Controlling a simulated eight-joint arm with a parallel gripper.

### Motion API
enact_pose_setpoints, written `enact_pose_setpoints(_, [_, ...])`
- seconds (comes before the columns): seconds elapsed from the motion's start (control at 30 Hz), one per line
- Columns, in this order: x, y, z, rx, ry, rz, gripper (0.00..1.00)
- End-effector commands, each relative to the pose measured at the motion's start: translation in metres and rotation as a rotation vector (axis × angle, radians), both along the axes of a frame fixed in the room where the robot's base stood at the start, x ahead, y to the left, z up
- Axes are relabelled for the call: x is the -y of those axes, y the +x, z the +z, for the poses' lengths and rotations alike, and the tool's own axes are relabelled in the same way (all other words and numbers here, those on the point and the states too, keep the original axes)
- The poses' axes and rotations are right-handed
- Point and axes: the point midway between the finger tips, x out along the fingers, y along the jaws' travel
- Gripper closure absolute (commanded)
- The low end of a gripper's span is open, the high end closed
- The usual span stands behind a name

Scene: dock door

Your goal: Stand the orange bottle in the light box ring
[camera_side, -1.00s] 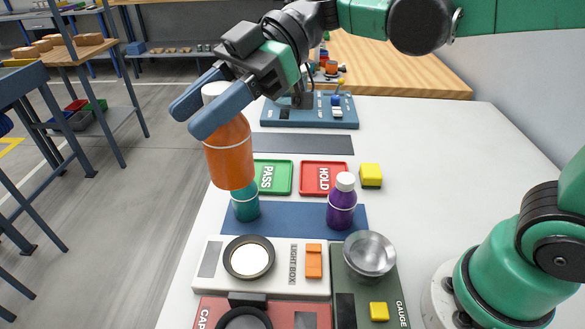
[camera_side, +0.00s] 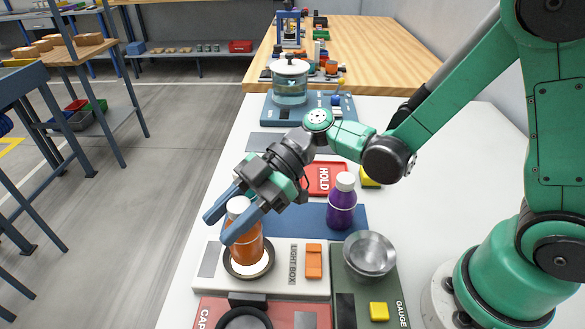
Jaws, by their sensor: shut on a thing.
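The orange bottle (camera_side: 248,247) has a white cap and stands about upright over the light box ring (camera_side: 232,270). Its base appears within the dark ring, over the bright disc; I cannot tell whether it touches the surface. My gripper (camera_side: 226,228) is shut on the bottle near its cap, with a blue finger on either side. The white light box (camera_side: 284,284) lies on the table and has an orange switch (camera_side: 314,262) at its right. The teal bottle seen earlier is hidden behind my gripper and the orange bottle.
A purple bottle (camera_side: 341,203) stands on the blue mat (camera_side: 356,222). A metal bowl (camera_side: 370,253) sits on the green gauge unit (camera_side: 345,285). A red HOLD tray (camera_side: 325,179) and a yellow block (camera_side: 371,178) lie behind. The table's right side has free room.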

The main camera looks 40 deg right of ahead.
Motion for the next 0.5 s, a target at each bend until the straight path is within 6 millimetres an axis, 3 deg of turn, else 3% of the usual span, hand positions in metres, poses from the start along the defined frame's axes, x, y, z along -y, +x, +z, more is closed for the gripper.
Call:
enact_pose_setpoints(0.13, [0.0001, -0.0004, -0.0104, 0.000, 0.001, 0.000, 1.00])
enact_pose_setpoints(0.5, [0.0000, -0.0004, -0.0136, 0.000, 0.000, 0.000, 1.00])
